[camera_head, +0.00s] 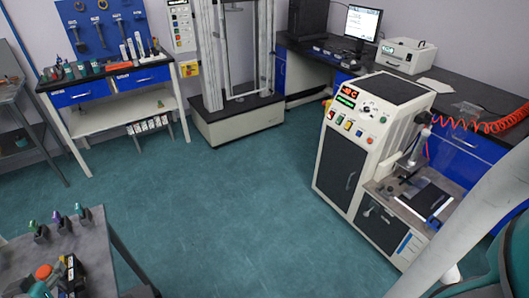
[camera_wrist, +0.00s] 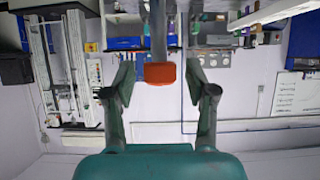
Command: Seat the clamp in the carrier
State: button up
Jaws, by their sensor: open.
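My gripper (camera_wrist: 160,85) shows in the wrist view with its two grey fingers apart. An orange-red block (camera_wrist: 160,73) on a grey bar (camera_wrist: 158,32) appears between the fingertips, with visible gaps on both sides; I cannot tell its depth or whether it is the clamp. In the head view, small stands with green, purple and blue tops (camera_head: 58,222) are on the grey table (camera_head: 105,262) at the lower left. I cannot identify the clamp or the carrier for certain.
A white rheometer-like machine (camera_head: 345,135) stands at the right, with a dark plate (camera_head: 430,197) on its low bench and a red coiled hose (camera_head: 490,125) behind. A tall test frame (camera_head: 235,125) stands at the back. The green floor (camera_head: 235,220) between is clear.

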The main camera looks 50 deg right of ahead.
grip_shut()
jog(key=shift+r, duration=3.05)
